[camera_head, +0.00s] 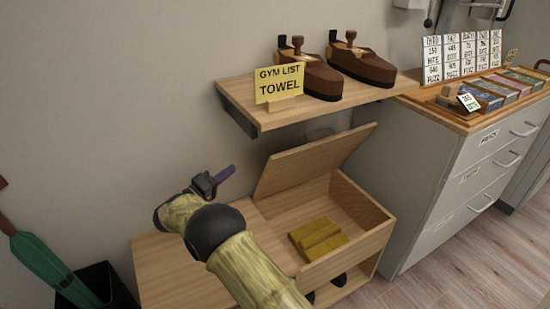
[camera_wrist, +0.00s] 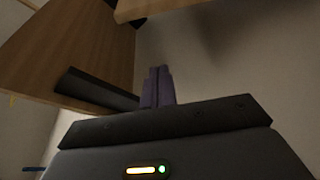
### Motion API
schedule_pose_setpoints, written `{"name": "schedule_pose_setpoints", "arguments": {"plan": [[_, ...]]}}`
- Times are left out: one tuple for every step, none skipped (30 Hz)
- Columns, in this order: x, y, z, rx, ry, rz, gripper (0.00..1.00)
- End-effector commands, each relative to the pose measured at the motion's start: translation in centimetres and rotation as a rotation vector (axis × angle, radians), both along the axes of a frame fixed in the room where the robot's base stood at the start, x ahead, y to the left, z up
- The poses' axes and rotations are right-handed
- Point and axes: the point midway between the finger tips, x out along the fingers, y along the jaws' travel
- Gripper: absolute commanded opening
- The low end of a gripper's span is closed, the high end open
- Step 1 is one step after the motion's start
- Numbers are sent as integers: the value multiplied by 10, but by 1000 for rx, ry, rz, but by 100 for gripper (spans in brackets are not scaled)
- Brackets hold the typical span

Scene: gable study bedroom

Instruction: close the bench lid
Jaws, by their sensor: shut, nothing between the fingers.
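The wooden bench (camera_head: 352,248) stands against the wall under a shelf. Its lid (camera_head: 312,162) is raised and tilted back, leaving the right compartment open with a folded yellow cloth-like item (camera_head: 318,240) inside. My gripper (camera_head: 226,174) is shut and empty. In the head view it shows left of the raised lid, above the bench's closed left part (camera_head: 165,262). In the wrist view the purple fingertips (camera_wrist: 158,80) are together, near a wooden panel with a dark strip (camera_wrist: 95,88) on the left. I cannot tell whether they touch it.
A wall shelf (camera_head: 240,92) above the lid holds brown shoes (camera_head: 362,66) and a yellow "GYM LIST TOWEL" sign (camera_head: 279,84). A grey drawer cabinet (camera_head: 425,165) stands close on the right. A green item (camera_head: 45,262) leans at the far left by a dark bin (camera_head: 108,285).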

Motion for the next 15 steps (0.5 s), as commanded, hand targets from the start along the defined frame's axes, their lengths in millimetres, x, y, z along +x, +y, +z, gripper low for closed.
{"name": "schedule_pose_setpoints", "arguments": {"plan": [[0,0,0,0,0,0,0],[0,-1,0,0,0,-1,0],[1,-1,0,0,0,-2,0],[1,-2,0,1,0,-3,0],[1,-2,0,1,0,-4,0],[1,-2,0,0,0,-4,0],[2,-2,0,0,0,-5,0],[2,-3,0,0,0,-5,0],[2,-4,0,0,0,-7,0],[2,-4,0,0,0,-7,0],[2,-5,0,0,0,-8,0],[3,-5,0,0,0,-8,0],[3,-5,0,0,0,-8,0],[3,-5,0,0,0,-8,0],[3,-5,0,0,0,-8,0]]}}
